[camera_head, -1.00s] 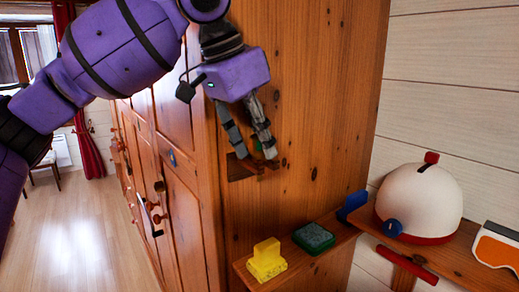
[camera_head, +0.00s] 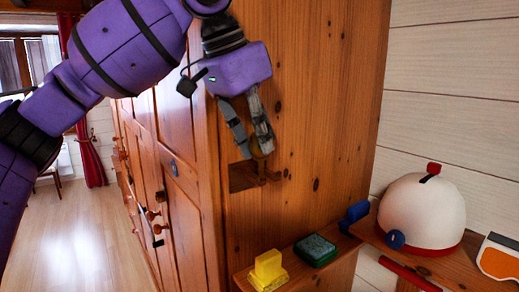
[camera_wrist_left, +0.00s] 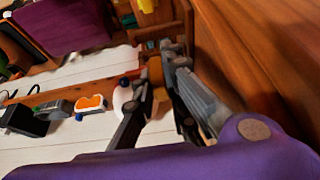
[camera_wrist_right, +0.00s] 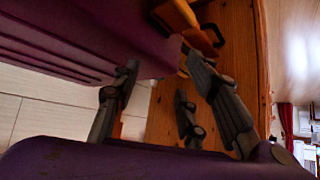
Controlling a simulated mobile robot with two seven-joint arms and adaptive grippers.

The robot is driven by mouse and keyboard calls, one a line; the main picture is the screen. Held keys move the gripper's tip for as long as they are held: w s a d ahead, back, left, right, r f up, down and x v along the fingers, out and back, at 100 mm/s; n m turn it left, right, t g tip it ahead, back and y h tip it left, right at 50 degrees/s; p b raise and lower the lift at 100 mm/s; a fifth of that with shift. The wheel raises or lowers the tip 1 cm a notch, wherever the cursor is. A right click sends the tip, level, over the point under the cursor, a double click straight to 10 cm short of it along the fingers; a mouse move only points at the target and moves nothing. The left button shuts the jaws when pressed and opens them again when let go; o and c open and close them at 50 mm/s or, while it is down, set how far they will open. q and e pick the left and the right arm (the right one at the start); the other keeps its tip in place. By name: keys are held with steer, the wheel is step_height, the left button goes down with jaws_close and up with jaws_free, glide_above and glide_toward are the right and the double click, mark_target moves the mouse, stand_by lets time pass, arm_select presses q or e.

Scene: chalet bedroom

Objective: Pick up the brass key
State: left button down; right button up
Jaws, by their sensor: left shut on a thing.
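My left gripper (camera_head: 256,154) is beside the wooden wardrobe's side panel, just above a small wooden ledge (camera_head: 243,179). Its fingers are closed on a small brownish-yellow piece, the brass key (camera_head: 259,157), mostly hidden by the fingers. In the left wrist view a yellow-brown piece of the key (camera_wrist_left: 155,70) shows between the fingertips. The key's full shape cannot be made out. My right gripper (camera_wrist_right: 163,65) shows only in its own wrist view, with its fingers apart and nothing between them.
A shelf at lower right carries a yellow block (camera_head: 268,268), a green sponge-like block (camera_head: 315,250), a blue object (camera_head: 354,215), a white helmet (camera_head: 424,208) and orange goggles (camera_head: 500,262). The wardrobe's knobbed doors (camera_head: 170,220) run back at left beside open floor (camera_head: 85,240).

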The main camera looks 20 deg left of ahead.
arm_select(q)
steer(key=s+a+r, duration=0.8)
steer(key=s+r, duration=0.2)
steer(key=s, duration=0.1)
steer(key=shift+a+r, duration=0.25)
steer(key=shift+a, duration=0.15)
steer(key=shift+w+f, duration=0.1)
